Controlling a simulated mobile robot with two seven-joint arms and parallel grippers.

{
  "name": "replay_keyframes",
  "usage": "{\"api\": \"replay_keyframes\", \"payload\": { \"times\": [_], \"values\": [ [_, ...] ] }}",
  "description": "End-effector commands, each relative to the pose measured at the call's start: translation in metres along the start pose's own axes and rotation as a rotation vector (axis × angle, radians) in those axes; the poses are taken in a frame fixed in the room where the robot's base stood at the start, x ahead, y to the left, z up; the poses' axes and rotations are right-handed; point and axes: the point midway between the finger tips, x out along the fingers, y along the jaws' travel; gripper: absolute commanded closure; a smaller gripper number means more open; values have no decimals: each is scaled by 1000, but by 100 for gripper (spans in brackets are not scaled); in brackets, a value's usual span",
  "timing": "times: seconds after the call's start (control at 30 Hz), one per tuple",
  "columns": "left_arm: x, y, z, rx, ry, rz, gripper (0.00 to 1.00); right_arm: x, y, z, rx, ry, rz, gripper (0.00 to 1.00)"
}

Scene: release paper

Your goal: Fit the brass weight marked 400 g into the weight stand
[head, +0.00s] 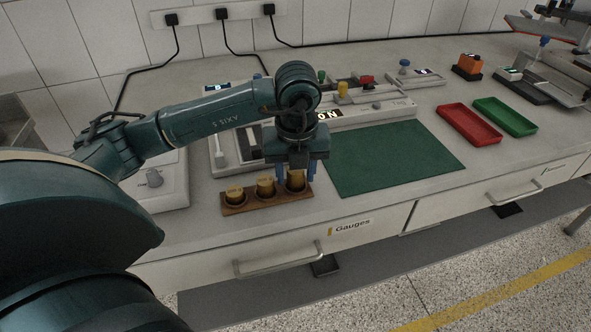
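The weight stand (250,206) is a brown wooden block near the front edge of the bench. Two brass weights, a left one (235,193) and a middle one (265,184), sit in it. A third brass weight (296,180) is at its right end, between the blue fingers of my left gripper (296,176), which points down. I cannot tell whether the fingers press on this weight or whether it is fully seated. The gripper hides part of it. The markings are too small to read, so I cannot tell which weight is 400 g. My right gripper is not in view.
A green mat (392,158) lies clear to the right of the stand. Beyond it are a red tray (469,125) and a green tray (506,117). A drawer marked Gauges (290,250) is below.

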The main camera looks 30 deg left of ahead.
Motion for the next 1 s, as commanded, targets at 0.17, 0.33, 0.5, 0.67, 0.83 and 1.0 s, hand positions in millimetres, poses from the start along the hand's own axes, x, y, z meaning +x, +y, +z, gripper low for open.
{"api": "replay_keyframes", "payload": {
  "times": [0.17,0.33,0.5,0.67,0.83,1.0],
  "values": [
    [0,0,0,0,0,0,48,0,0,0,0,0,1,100],
    [-1,0,0,0,0,0,48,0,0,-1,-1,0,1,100],
    [-14,-1,1,0,-2,-3,48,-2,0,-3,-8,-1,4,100],
    [-47,-1,1,1,-4,-5,48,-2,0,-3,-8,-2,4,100],
    [-87,-1,2,0,-5,-3,48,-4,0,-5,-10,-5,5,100],
    [-112,0,1,0,-3,-2,48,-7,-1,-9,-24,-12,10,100]
  ]
}}
